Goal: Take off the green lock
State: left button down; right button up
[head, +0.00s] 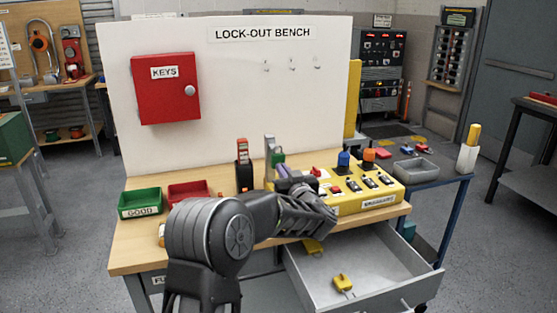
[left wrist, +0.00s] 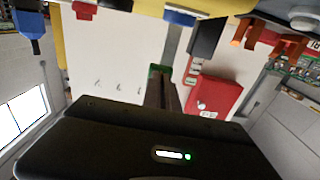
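The green lock (head: 278,156) is at the base of an upright grey lever (head: 269,146), near the back of the bench. A green patch (left wrist: 159,69), which looks like the lock, shows in the left wrist view just beyond my dark finger. My left gripper (head: 283,172) reaches over the bench with its tip close to the lock. My arm and wrist hide much of the gripper, so I cannot tell whether its fingers are open, shut or touching the lock. My right gripper is not in view.
A yellow panel (head: 371,202) with switches and blue and orange knobs stands right of my gripper. A green bin (head: 139,204) and a red bin (head: 188,190) sit at left. A red key box (head: 165,88) hangs on the white board. An open drawer (head: 375,262) juts out in front.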

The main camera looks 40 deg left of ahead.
pick_arm(q)
jog(key=shift+r+m+p, duration=0.15)
jog(key=shift+m+p, duration=1.55)
jog(key=shift+p, duration=0.8)
jog(key=m+p, duration=0.3)
jog(key=p, duration=0.2)
jog(key=shift+m, duration=0.3)
jog(key=c, duration=1.6)
grip_release()
jog(key=shift+c, duration=0.2)
jog(key=shift+v, duration=3)
